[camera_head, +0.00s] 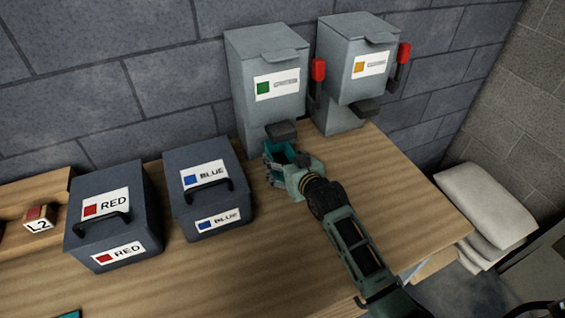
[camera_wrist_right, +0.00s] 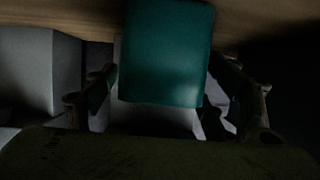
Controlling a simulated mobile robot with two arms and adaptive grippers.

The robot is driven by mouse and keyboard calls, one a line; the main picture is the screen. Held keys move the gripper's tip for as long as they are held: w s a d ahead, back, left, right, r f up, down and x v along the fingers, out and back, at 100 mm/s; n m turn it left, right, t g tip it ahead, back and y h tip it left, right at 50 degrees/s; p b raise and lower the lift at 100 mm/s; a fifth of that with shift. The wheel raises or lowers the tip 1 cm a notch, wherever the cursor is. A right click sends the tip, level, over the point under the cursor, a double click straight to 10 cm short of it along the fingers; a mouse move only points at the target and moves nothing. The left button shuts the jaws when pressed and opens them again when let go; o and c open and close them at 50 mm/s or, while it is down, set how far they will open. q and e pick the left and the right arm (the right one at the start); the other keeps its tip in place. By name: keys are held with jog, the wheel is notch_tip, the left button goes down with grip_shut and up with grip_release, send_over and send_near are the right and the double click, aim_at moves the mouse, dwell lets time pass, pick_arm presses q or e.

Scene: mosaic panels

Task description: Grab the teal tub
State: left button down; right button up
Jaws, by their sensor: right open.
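The teal tub (camera_head: 281,150) stands on the wooden table under the spout of the green-label dispenser, largely hidden by my right gripper. In the right wrist view the tub (camera_wrist_right: 167,52) shows as a teal block between the two fingers. My right gripper (camera_head: 279,166) is open around the tub, with one finger on each side. A gap shows on the left finger's side low down; contact on the right side is too dark to tell. My left gripper is not in view.
The green-label dispenser (camera_head: 270,110) and the yellow-label dispenser (camera_head: 350,98) stand against the wall behind. A BLUE box (camera_head: 228,205) and a RED box (camera_head: 150,225) with handles are to the left. An L2 cube (camera_head: 39,226) sits on a wooden ledge.

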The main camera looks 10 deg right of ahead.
aim_at(283, 162)
jog(key=shift+x, duration=1.5)
jog(key=shift+c, duration=0.4)
jog(key=c, duration=1.3)
